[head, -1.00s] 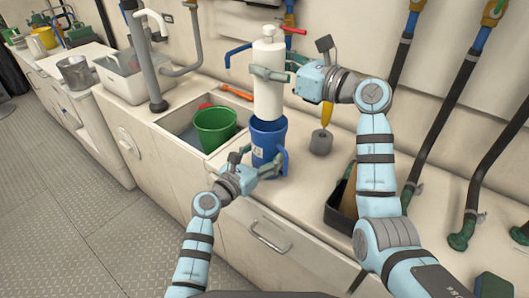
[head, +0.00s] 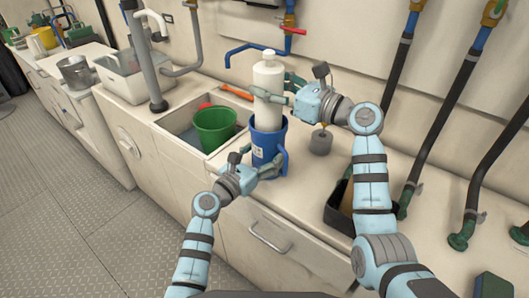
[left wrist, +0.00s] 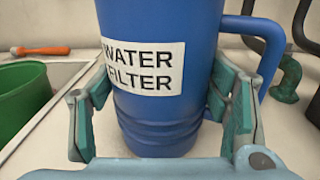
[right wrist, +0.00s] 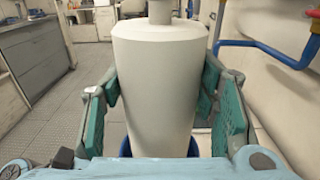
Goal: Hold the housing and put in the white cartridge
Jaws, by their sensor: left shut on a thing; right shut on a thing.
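The blue housing (head: 264,143), labelled WATER FILTER, stands upright on the counter right of the sink. It also fills the left wrist view (left wrist: 150,115). My left gripper (head: 265,170) is shut on the housing low down, one finger on each side. The white cartridge (head: 268,80) is upright, its lower end inside the housing's mouth; how deep it sits is hidden by the wall. My right gripper (head: 272,92) is shut around the cartridge's body. In the right wrist view the cartridge (right wrist: 158,85) stands between the fingers, with the blue rim just below.
A green bucket (head: 214,128) sits in the sink to the left. A blue pipe with a red handle (head: 258,46) runs behind the cartridge. A grey cylinder (head: 320,142) and a black tray (head: 340,208) are on the counter to the right.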

